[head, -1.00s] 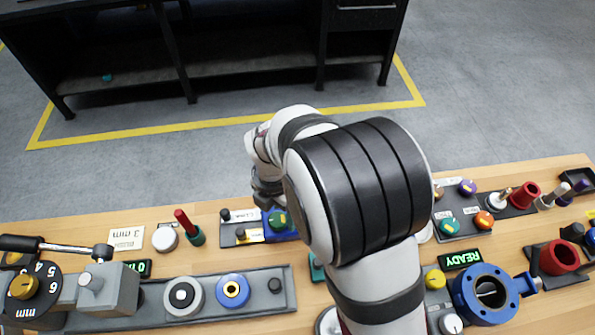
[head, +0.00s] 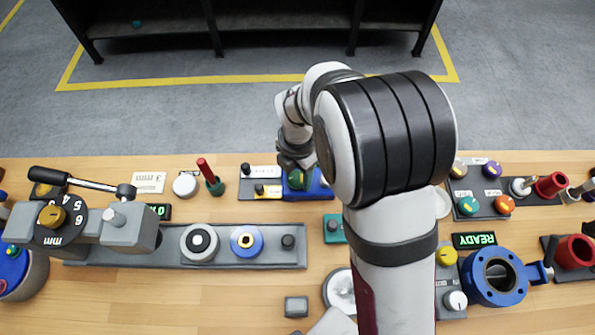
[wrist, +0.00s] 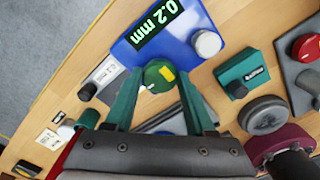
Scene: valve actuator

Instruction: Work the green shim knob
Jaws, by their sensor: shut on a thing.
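The green shim knob (wrist: 158,76) has a yellow mark and sits at the edge of a blue box (wrist: 180,45) whose display (wrist: 156,22) reads 0.2 mm. My gripper (wrist: 160,78) has its two green fingers on either side of the knob and is shut on it. In the head view the green knob (head: 298,178) shows partly below my wrist, and the blue box (head: 318,188) is partly hidden by my arm. The fingertips cannot be made out there.
A white knob (wrist: 206,43) stands on the blue box. A teal block (wrist: 243,75) is close by on the right. A grey plate with small black and yellow parts (head: 258,190) lies left of the knob. Bare wood (head: 220,290) shows at the front.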

